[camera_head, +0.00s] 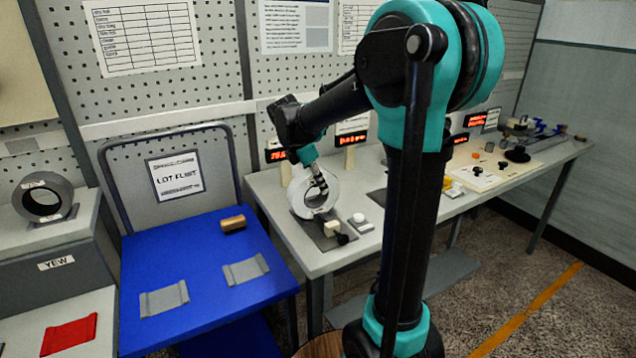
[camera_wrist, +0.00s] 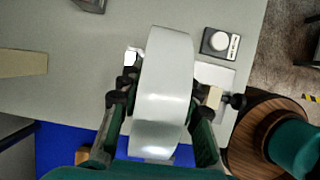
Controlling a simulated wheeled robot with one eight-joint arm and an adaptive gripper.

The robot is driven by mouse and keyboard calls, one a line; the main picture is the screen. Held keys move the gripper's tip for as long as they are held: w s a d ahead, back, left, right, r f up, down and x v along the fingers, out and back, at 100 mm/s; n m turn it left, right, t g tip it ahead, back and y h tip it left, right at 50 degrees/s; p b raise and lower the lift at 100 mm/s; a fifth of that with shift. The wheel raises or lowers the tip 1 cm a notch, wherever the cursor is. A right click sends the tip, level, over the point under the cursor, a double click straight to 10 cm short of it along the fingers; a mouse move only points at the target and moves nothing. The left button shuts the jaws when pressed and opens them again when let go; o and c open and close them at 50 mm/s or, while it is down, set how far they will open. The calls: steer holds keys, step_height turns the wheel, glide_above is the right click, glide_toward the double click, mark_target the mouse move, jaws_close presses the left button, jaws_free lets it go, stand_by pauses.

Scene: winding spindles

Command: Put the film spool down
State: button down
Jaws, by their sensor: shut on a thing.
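The film spool (camera_head: 301,196) is a pale, wide ring at the near left end of the long grey table (camera_head: 285,228). My gripper (camera_head: 321,184) is shut on it, reaching down from above with a finger at the ring's opening. In the wrist view the spool (camera_wrist: 162,85) fills the space between the two dark fingers of my gripper (camera_wrist: 160,110). The spool stands on edge over a dark grey plate (camera_head: 322,240) with a beige block (camera_head: 332,229) and a black knob. I cannot tell whether its underside touches the plate.
A blue cart (camera_head: 205,300) at left carries two grey cradles and a brown roll (camera_head: 232,223). A dark ring (camera_head: 42,215) stands on the far left bench. Red displays line the table's back.

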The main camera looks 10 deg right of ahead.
steer(key=c, duration=1.1)
jaws_free()
steer(key=shift+o, duration=0.2)
steer(key=shift+r, duration=0.1)
steer(key=v, duration=1.2)
